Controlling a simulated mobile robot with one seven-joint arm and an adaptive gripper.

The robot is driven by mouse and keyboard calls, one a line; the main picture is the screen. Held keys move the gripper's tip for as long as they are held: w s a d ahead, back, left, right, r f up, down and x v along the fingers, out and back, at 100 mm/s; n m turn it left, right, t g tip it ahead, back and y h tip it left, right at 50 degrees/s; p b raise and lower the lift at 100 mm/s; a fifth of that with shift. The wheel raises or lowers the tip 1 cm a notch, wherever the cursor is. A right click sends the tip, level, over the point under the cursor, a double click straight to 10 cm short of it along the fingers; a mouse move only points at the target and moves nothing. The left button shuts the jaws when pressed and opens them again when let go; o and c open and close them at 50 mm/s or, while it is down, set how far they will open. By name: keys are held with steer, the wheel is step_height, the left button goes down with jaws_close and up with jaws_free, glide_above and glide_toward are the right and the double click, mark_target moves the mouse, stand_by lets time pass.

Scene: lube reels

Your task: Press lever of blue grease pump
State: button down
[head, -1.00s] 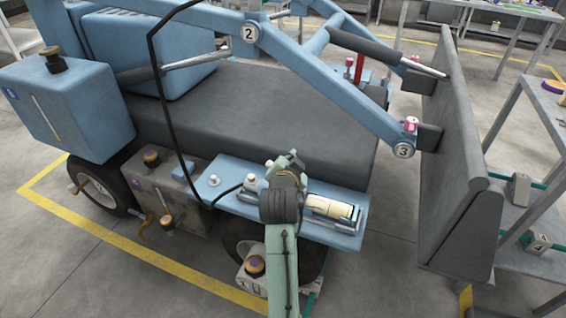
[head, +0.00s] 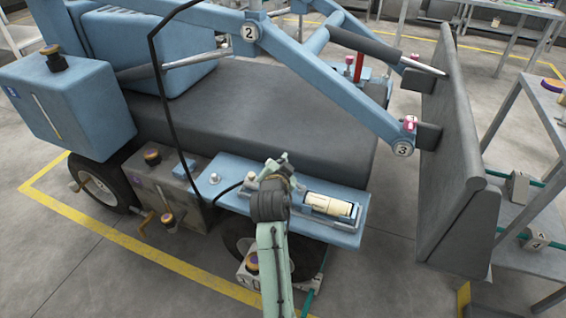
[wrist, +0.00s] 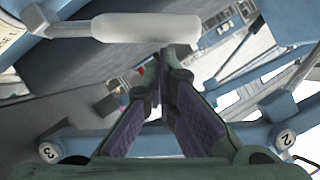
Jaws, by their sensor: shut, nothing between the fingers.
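The blue pump unit has a light blue shelf (head: 345,232) at the machine's side, with a cream cylinder (head: 328,206) in a metal cradle. A pale grey-white handle on a metal rod, apparently the lever (wrist: 145,27), crosses the top of the wrist view. I cannot make it out in the head view, where my wrist covers that part of the shelf. My gripper (head: 277,165) is over the shelf, left of the cream cylinder. In the wrist view my gripper (wrist: 165,62) is shut and empty, its fingertips close to the handle in the picture. I cannot tell whether they touch.
The blue loader arm (head: 350,97) and a black hose (head: 158,90) rise behind and left of my gripper. A grey loader bucket (head: 447,170) and a metal table frame stand at the right.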

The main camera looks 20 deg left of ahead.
steer(key=shift+a+f+h, duration=0.1)
steer(key=shift+a+h, duration=0.15)
steer(key=shift+h, duration=0.05)
steer(key=shift+a+f+n, duration=0.1)
steer(key=shift+a+n, duration=0.05)
steer(key=shift+n, duration=0.15)
steer(key=shift+a+f+n+h+p, duration=0.4)
steer(key=shift+a+f+n+h, duration=0.25)
steer(key=shift+a+f, duration=0.2)
steer(key=shift+a+f+n+h, duration=0.5)
steer(key=shift+f+n, duration=0.15)
steer(key=shift+f, duration=0.1)
steer(key=shift+a+f+n+h, duration=0.35)
steer(key=shift+a+f+n, duration=0.2)
steer(key=shift+f, duration=0.2)
steer(key=shift+g, duration=0.3)
steer(key=r+p, duration=0.1)
steer(key=r, duration=0.2)
steer(key=r+p, duration=0.1)
steer(key=shift+w+d+r+p, duration=0.2)
steer(key=shift+w+r+p, duration=0.1)
steer(key=shift+r+p, duration=0.05)
steer(key=b+v, duration=0.2)
steer(key=v, duration=0.7)
steer(key=shift+s, duration=0.35)
steer(key=shift+d+f, duration=0.1)
steer(key=shift+f, duration=0.05)
